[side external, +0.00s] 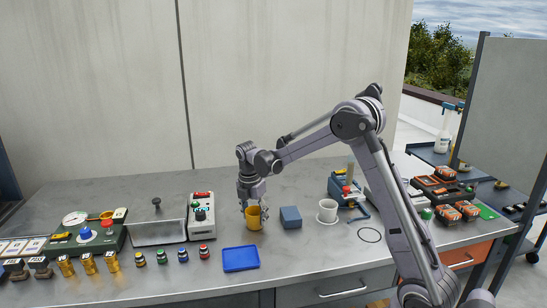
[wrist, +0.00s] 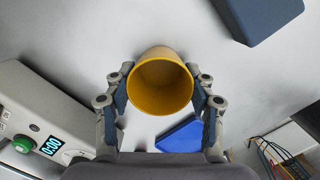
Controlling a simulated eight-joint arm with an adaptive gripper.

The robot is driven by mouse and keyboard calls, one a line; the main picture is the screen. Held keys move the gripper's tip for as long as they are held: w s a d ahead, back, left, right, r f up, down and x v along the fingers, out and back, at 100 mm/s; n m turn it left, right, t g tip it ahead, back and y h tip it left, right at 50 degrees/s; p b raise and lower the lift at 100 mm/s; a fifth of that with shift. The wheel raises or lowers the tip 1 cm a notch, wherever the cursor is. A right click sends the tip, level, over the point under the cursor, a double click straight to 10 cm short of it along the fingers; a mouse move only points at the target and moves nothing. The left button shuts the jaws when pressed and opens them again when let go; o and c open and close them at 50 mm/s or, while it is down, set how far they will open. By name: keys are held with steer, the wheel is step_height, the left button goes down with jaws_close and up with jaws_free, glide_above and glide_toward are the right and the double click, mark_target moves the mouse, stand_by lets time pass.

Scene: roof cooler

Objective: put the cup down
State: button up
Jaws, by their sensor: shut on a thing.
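A yellow cup (side external: 253,219) is at my gripper (side external: 254,204) in the side external view, upright, above or on the grey bench. In the wrist view the yellow cup (wrist: 160,82) lies between the two fingers of my gripper (wrist: 161,92), mouth facing the camera and empty. The fingers are shut on its sides. Whether the cup's base touches the bench cannot be told.
A blue-grey block (side external: 291,217) stands right of the cup, with a white cup on a saucer (side external: 328,213) beyond it. A blue tray (side external: 240,258) lies in front. A device with a display (side external: 201,217) stands to the left. Bare bench (side external: 290,250) lies right of the tray.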

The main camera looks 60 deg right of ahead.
steer(key=shift+f, duration=0.15)
steer(key=o, duration=1)
step_height(320, 180, up, 12)
steer(key=a+f, duration=0.1)
steer(key=s+a+r+m+t, duration=0.3)
steer(key=s+a+r+m, duration=0.2)
steer(key=s+a+m, duration=0.4)
steer(key=s+a+f+m+t+y, duration=0.1)
steer(key=s+a+f+m+t, duration=0.3)
steer(key=s+a+m, duration=0.4)
steer(key=shift+s+f+m, duration=0.5)
steer(key=shift+s+f, duration=0.05)
steer(key=shift+s, duration=0.65)
steer(key=shift+a, duration=0.1)
